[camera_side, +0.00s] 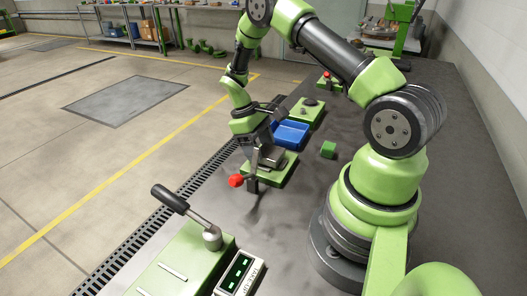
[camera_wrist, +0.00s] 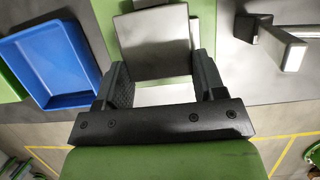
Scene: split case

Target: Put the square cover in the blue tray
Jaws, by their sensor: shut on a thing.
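The grey square cover (camera_wrist: 153,45) is between the two fingers of my gripper (camera_wrist: 162,78) in the wrist view, and the fingers are shut on its sides. In the side view my gripper (camera_side: 262,150) is over a green fixture base (camera_side: 284,172). I cannot tell whether the cover touches the base or hangs just above it. The blue tray (camera_side: 291,134) stands just behind the gripper in the side view. In the wrist view the tray (camera_wrist: 46,70) is to the left of the cover, and the part of it that shows is empty.
A clamp with a red knob (camera_side: 236,180) stands at the fixture's front. A small green block (camera_side: 328,149) lies on the dark bench to the right. A black-handled lever (camera_side: 187,205) and a display box (camera_side: 240,273) are in the foreground. Another green fixture (camera_side: 308,110) is behind the tray.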

